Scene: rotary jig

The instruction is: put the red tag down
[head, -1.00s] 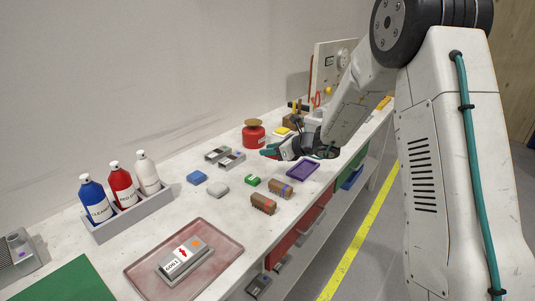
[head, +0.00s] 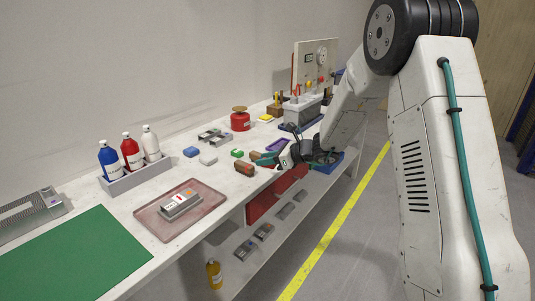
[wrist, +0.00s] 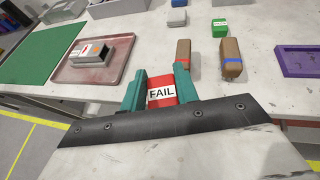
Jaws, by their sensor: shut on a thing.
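The red tag (wrist: 161,88) has a white label reading FAIL. In the wrist view it sits between the two teal fingers of my gripper (wrist: 160,84), which is shut on it. In the head view my gripper (head: 268,158) is at the front edge of the bench, near the brown blocks and the purple tray. The tag cannot be made out there. In the wrist view the tag appears in front of the bench edge, and I cannot tell its height.
A pink tray (head: 152,222) holds a grey labelled unit (head: 181,204). A green mat (head: 75,255) lies at the near left. Brown blocks (wrist: 232,58), a green block (wrist: 220,28) and a purple tray (wrist: 296,60) are close by. Bottles stand in a grey rack (head: 139,177).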

